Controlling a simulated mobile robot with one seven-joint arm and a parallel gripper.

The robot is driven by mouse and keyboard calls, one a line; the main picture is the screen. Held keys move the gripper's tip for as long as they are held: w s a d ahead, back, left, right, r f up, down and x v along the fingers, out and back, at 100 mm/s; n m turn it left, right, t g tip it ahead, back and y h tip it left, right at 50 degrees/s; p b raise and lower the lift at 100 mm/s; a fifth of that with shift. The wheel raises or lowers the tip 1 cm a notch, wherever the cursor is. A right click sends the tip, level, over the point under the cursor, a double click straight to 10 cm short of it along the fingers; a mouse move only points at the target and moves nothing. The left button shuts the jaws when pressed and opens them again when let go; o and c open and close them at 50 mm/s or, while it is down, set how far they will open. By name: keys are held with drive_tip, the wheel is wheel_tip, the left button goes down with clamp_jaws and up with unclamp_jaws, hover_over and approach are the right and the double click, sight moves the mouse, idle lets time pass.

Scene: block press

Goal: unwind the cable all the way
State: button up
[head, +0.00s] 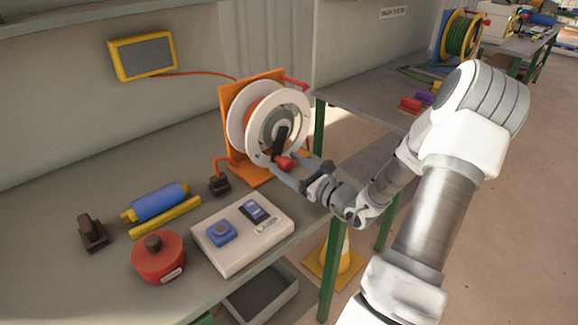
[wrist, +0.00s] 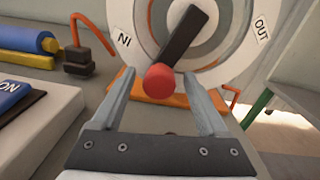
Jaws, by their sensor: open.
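A cable reel with white discs (head: 292,107) stands upright on an orange base (head: 261,172) on the bench. In the wrist view the reel face (wrist: 230,45) carries the labels "IN" at left and "OUT" at right. A black crank arm (wrist: 183,36) runs from the hub down and left to a red knob (wrist: 158,82). The knob also shows in the head view (head: 284,163). My gripper (wrist: 163,90) is open, with one finger on each side of the knob. I cannot tell whether either finger touches it. An orange cable (head: 217,165) leads from the reel to a black plug (head: 219,185).
A white control panel (head: 278,236) with blue switches sits in front of the reel. A red round container (head: 158,270), a blue roller (head: 160,201) and a black-brown block (head: 92,233) stand at left. A yellow-framed screen (head: 143,55) hangs on the wall. Another reel stands far right.

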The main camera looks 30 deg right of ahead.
clamp_jaws()
idle(0.3)
idle(1.1)
